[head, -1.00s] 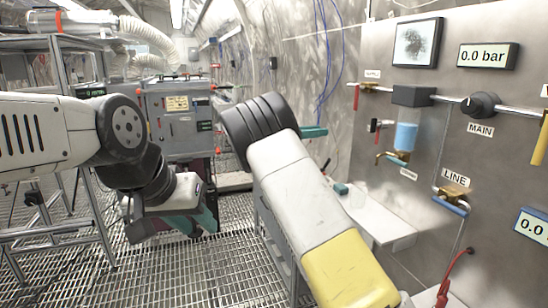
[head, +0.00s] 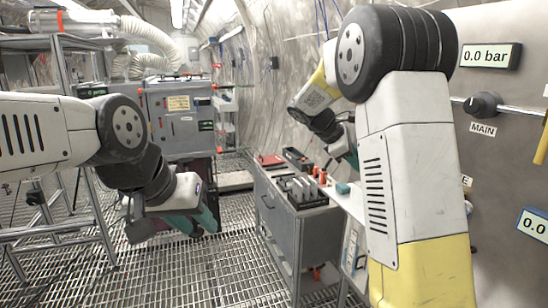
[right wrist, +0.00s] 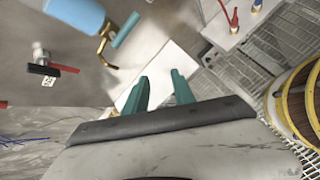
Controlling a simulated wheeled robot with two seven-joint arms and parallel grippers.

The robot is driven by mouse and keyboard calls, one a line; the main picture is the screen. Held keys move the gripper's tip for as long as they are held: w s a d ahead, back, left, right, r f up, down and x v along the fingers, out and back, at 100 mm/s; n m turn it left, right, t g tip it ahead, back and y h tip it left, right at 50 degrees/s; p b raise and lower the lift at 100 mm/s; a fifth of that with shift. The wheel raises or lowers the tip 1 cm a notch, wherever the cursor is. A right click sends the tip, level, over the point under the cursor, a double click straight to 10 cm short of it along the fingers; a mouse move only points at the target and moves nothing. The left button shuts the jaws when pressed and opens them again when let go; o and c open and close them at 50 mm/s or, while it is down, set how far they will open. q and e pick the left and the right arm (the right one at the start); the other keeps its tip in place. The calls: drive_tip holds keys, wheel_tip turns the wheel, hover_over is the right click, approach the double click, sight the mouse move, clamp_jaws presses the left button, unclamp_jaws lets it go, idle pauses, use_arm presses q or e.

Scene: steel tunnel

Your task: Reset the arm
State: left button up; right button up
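My left arm comes in from the left in the head view. Its gripper (head: 203,220) with teal fingers hangs low over the grated floor, seen from the side, so its opening is unclear. My right arm is raised and bent in front of the wall panel. Its gripper is mostly hidden behind the arm in the head view, with a bit of teal (head: 352,157) showing. In the right wrist view the two teal fingers of the right gripper (right wrist: 160,80) stand apart with nothing between them.
A grey cabinet (head: 285,228) with small items on top stands beside the right arm. The wall panel has a gauge (head: 487,56) reading 0.0 bar and a MAIN knob (head: 483,104). A metal rack (head: 70,75) stands at left. In the right wrist view, a blue cylinder (right wrist: 75,14) and brass tap (right wrist: 104,46) are near.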

drive_tip(key=s+a+m+t+y, duration=0.1)
drive_tip(key=s+a+m+y, duration=0.2)
drive_tip(key=s, duration=0.6)
drive_tip(key=s+a+m+t+y, duration=0.1)
drive_tip(key=s+a+m+y, duration=0.3)
drive_tip(key=s, duration=0.6)
drive_tip(key=s+a+m+t+y, duration=0.2)
drive_tip(key=s+a+m+y, duration=0.1)
drive_tip(key=s+m, duration=0.4)
drive_tip(key=shift+s+a+y, duration=0.25)
drive_tip(key=shift+s+y, duration=0.35)
drive_tip(key=shift+s, duration=0.75)
